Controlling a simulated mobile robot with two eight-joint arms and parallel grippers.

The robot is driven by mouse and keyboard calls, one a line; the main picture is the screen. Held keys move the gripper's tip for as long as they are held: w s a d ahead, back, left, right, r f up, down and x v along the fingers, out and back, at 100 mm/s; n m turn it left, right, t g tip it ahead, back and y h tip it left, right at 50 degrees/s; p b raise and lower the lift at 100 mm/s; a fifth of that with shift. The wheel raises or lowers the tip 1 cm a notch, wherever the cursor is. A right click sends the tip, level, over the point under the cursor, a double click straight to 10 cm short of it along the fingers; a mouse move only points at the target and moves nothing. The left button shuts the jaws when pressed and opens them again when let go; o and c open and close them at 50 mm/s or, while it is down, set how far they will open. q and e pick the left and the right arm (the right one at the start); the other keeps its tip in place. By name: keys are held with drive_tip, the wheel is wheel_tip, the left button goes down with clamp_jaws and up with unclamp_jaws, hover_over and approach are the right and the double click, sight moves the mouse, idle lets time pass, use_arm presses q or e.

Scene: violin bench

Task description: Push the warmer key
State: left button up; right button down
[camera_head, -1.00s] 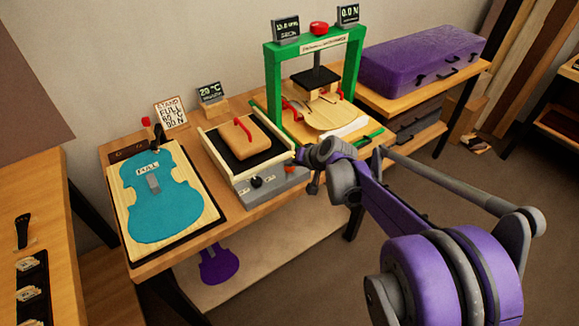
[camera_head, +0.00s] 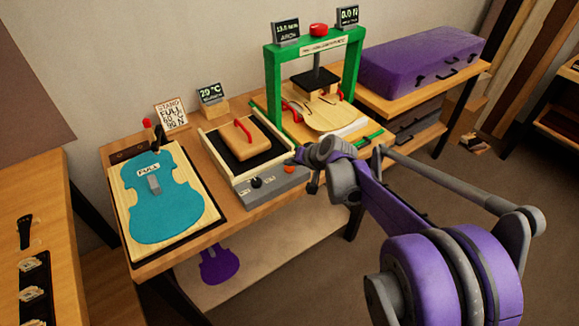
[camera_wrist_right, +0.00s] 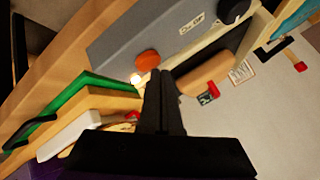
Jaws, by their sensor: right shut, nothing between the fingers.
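The warmer (camera_head: 275,186) is a grey box with a black top and a black knob, on the bench in the head view. Its orange round key (camera_head: 289,169) is on the front panel, right of the knob; the key also shows in the right wrist view (camera_wrist_right: 148,58). My right gripper (camera_head: 300,156) is beside the warmer's right end, close to the key. In the wrist view its black fingers (camera_wrist_right: 161,72) are together and empty, with their tips beside the key; I cannot see contact. My left gripper is not in view.
A tan block with a red handle (camera_head: 240,140) lies on the warmer. A green press (camera_head: 272,85) stands behind my right gripper. A display reading about 29 °C (camera_head: 210,94) stands behind the warmer. A teal violin-shaped piece (camera_head: 165,205) lies to the left.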

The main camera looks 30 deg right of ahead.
sight(291, 170)
drive_tip(key=shift+r+p, duration=2.2)
drive_tip(key=shift+r, duration=0.8)
drive_tip(key=shift+f, duration=0.1)
